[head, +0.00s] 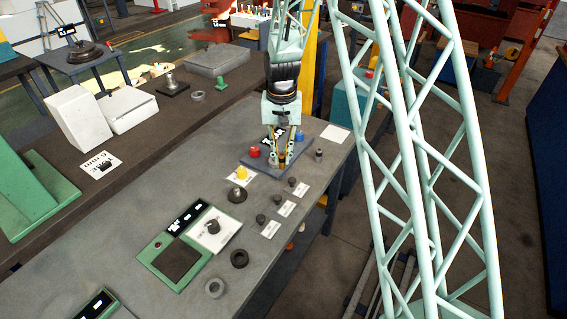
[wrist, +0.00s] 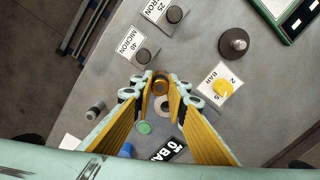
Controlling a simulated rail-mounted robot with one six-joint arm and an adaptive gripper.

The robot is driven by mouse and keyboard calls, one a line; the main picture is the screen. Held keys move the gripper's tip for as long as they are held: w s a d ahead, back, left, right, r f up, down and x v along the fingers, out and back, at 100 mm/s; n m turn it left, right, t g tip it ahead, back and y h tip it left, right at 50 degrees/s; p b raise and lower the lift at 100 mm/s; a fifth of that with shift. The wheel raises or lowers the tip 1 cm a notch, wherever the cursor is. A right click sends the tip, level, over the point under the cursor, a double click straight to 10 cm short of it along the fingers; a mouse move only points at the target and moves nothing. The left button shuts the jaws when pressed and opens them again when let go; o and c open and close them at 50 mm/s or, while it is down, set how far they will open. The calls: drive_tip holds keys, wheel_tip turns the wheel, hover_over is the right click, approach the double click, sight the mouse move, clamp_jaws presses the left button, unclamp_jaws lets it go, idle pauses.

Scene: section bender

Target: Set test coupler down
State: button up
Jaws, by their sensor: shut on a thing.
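My gripper (head: 284,164) is at the far end of the grey bench, over or beside a blue-grey plate (head: 262,160). Its fingers are shut on a small brass, round part with a dark centre, which I take as the test coupler (wrist: 160,84). In the wrist view the fingertips of my gripper (wrist: 161,90) sit on both sides of it. In the head view the fingers mostly hide it. I cannot tell whether its underside touches a surface.
A red cap (head: 254,152) stands left of the fingers, a yellow cap (head: 241,173) in front on a card. Small dark pieces on labelled cards (head: 286,208) lie to the right. A dark knobbed disc (head: 237,195) and green-framed device (head: 184,243) are nearer. Bench's right edge is close.

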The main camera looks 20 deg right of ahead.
drive_tip(key=shift+w+r+n+b, duration=0.2)
drive_tip(key=shift+w+n, duration=0.3)
drive_tip(key=shift+n, duration=0.4)
drive_tip(key=shift+w+r+n+b, duration=0.1)
drive_tip(key=shift+w+n+b, duration=0.3)
drive_tip(key=shift+n, duration=0.5)
drive_tip(key=shift+w, duration=0.1)
